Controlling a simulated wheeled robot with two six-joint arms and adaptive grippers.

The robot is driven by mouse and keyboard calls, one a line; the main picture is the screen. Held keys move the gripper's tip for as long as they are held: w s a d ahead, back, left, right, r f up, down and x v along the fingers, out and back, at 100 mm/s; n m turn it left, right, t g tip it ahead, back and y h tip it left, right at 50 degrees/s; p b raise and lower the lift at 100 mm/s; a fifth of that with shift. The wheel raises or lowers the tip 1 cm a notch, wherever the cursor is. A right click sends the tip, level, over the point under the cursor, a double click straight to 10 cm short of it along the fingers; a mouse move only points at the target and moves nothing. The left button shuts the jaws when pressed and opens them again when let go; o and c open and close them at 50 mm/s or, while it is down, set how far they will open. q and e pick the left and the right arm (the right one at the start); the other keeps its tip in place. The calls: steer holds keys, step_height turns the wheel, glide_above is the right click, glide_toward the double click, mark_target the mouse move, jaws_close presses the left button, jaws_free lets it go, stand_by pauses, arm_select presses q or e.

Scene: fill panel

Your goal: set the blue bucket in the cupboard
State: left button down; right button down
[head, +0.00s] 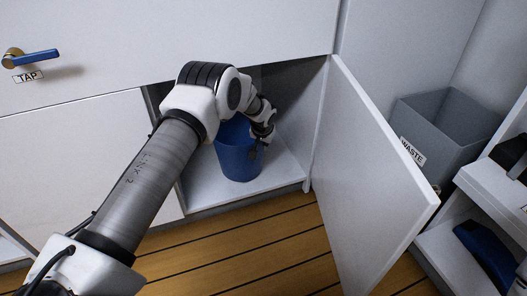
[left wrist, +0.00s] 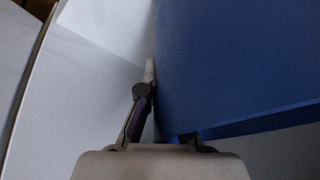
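The blue bucket (head: 238,158) stands upright inside the open cupboard (head: 270,182), on or just above its pale floor; I cannot tell which. My left gripper (head: 257,148) reaches in from above at the bucket's right side. The bucket (left wrist: 240,70) fills the right of the left wrist view. There one finger of my left gripper (left wrist: 150,95) lies along the bucket's wall, and the other is hidden behind the blue wall. The gripper looks shut on that wall. My arm hides part of the bucket's top. My right gripper is not in view.
The cupboard door (head: 370,185) stands open to the right of the opening. A grey waste bin (head: 445,135) and a pale shelf unit (head: 490,190) are beyond it. A blue-handled tap (head: 35,57) is on the panel at upper left. The wooden floor (head: 250,240) in front is clear.

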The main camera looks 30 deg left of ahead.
arm_select(q)
steer(key=shift+f, duration=0.25)
steer(key=c, duration=1.3)
jaws_free()
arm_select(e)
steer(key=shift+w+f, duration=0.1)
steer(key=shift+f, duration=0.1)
